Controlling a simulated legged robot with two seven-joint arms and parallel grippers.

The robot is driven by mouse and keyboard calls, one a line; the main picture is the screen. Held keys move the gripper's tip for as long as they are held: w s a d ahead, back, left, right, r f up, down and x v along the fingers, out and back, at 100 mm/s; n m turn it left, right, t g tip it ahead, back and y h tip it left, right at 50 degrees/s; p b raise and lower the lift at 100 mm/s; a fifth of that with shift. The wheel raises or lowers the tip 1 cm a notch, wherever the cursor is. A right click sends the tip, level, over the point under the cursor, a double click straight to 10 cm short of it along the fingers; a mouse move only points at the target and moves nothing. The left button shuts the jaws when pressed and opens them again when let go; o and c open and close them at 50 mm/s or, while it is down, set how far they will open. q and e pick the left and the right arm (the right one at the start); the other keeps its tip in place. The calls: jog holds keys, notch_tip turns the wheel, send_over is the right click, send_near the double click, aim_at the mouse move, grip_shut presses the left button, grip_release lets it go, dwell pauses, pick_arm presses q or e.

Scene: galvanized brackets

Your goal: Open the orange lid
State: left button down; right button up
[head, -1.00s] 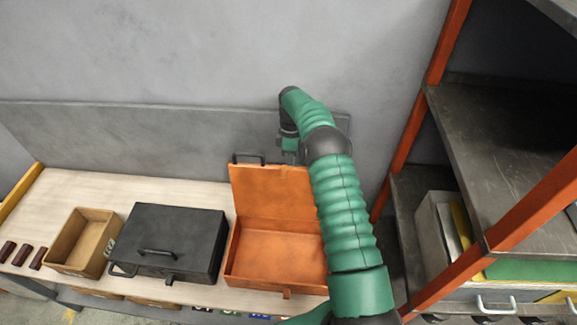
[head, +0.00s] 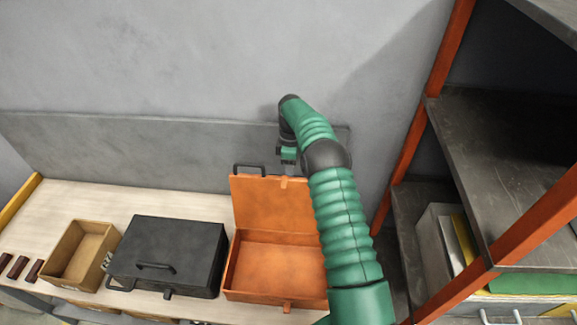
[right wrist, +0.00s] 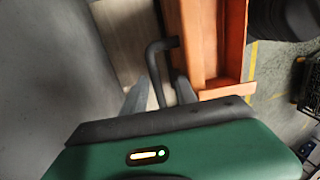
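The orange lid (head: 262,205) stands up at the back of the orange box (head: 262,298), which is open and looks empty inside. A dark handle (head: 249,168) sticks out beyond the lid's top edge. My right gripper (head: 288,156) is just behind the lid's top edge, partly hidden by my arm. In the right wrist view its two grey fingers (right wrist: 161,80) are apart, with the dark handle (right wrist: 157,68) between them and gaps visible. My arm covers the right side of the box and lid. My left gripper is not in view.
A black case (head: 185,240) with its lid shut stands left of the orange box. A cardboard bin (head: 65,262) and dark brackets (head: 20,267) lie further left. A wall is close behind the bench, and a shelf rack (head: 405,150) stands at the right.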

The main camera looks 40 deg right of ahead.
notch_tip(320, 180, up, 10)
jog(key=w+d+p, duration=0.1)
jog(key=p, duration=0.6)
jog(key=shift+w+d+r, duration=0.25)
jog(key=shift+w, duration=0.05)
jog(key=shift+w, duration=0.15)
